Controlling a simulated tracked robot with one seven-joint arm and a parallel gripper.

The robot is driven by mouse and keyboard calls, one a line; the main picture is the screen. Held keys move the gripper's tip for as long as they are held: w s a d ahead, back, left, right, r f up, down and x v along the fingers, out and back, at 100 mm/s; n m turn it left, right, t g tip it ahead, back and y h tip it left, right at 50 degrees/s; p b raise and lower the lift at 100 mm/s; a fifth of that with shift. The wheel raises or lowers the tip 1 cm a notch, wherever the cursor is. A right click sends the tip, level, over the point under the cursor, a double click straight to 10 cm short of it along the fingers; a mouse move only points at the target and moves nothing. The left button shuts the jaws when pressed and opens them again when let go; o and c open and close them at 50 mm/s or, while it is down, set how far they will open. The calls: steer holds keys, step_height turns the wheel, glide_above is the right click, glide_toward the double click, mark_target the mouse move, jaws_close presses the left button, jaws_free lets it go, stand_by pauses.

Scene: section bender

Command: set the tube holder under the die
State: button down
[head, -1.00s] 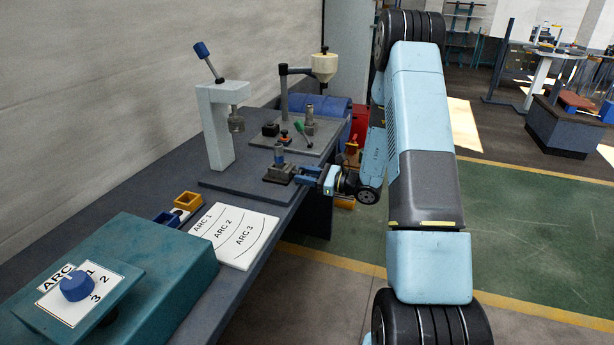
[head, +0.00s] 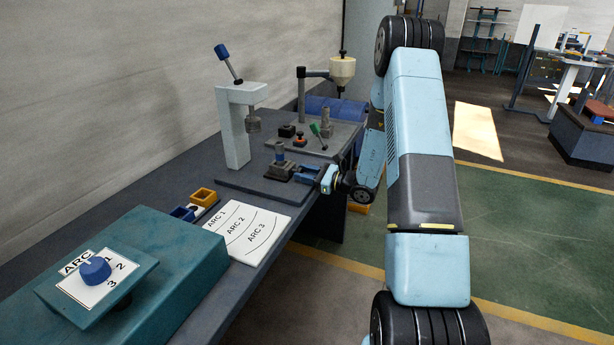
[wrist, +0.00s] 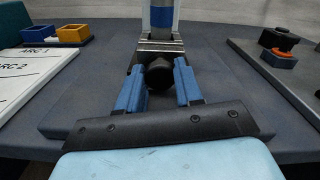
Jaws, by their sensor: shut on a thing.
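The tube holder (head: 278,172) is a dark block with an upright grey tube with a blue band (wrist: 162,16). It is on the dark base plate (head: 238,183) of the press, to the right of and in front of the die (head: 253,124). The die is a grey cylinder hanging from the arm of the pale press (head: 236,130). The holder is not under it. My gripper (head: 299,174) reaches in from the right. In the wrist view its blue fingers (wrist: 159,82) are shut on the holder's dark round knob (wrist: 159,73). The die is outside the wrist view.
Behind is a second plate (head: 335,140) with small parts and a green-handled lever (head: 318,132). An arc sheet (head: 247,232), a yellow bin (head: 203,197) and a blue bin (head: 182,213) lie in front. A teal control box (head: 165,265) is nearest.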

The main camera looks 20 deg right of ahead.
steer(key=c, duration=0.7)
jaws_free()
steer(key=shift+c, duration=0.2)
steer(key=v, duration=1.3)
steer(key=shift+s+d, duration=0.2)
steer(key=shift+d, duration=0.1)
steer(key=shift+f, duration=0.1)
